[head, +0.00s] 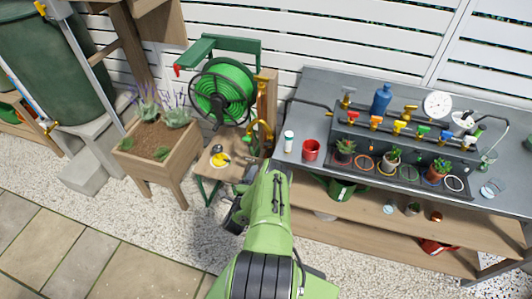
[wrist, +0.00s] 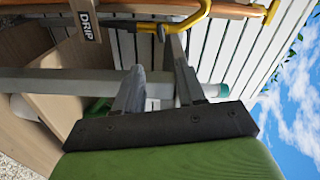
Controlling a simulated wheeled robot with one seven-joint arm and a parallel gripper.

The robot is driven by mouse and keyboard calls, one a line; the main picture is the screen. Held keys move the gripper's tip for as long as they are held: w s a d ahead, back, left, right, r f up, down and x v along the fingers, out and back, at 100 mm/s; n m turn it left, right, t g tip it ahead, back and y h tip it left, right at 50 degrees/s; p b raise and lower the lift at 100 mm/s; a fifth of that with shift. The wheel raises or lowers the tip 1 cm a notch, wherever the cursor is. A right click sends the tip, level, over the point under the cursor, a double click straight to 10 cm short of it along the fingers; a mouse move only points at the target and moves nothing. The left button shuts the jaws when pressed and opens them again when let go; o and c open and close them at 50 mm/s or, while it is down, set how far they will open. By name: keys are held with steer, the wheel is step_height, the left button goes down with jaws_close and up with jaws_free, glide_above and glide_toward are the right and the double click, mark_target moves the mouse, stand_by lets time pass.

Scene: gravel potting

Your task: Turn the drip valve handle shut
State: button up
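A yellow curved handle (wrist: 190,22) shows at the top of the wrist view, on an orange-brown pipe (wrist: 230,10). My gripper (wrist: 156,58) points up toward the handle. Its two grey fingers stand apart with nothing clearly held between them. The right fingertip overlaps the area just below the handle; I cannot tell whether it touches. In the head view, yellow-brass fittings (head: 259,128) show on the wooden post beyond my arm. My arm hides the gripper's fingers there.
A grey bar (wrist: 60,82) crosses behind the fingers. A green hose reel (head: 222,92) and a wooden planter (head: 155,175) stand left of the post. A grey bench (head: 315,90) with small pots, coloured valves and a red cup (head: 311,150) stands to the right. Gravel floor lies in front.

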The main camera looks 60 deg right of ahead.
steer(key=b, duration=0.3)
steer(key=d+b, duration=0.1)
steer(key=b, duration=0.2)
steer(key=shift+d+f+b, duration=0.2)
steer(key=shift+f+b, duration=0.15)
steer(key=shift+b, duration=0.7)
steer(key=b, duration=0.8)
glide_toward(268, 143)
steer(key=w+d, duration=0.1)
steer(key=d, duration=0.6)
steer(key=shift+d+f, duration=0.2)
steer(key=shift+f, duration=0.15)
jaws_close()
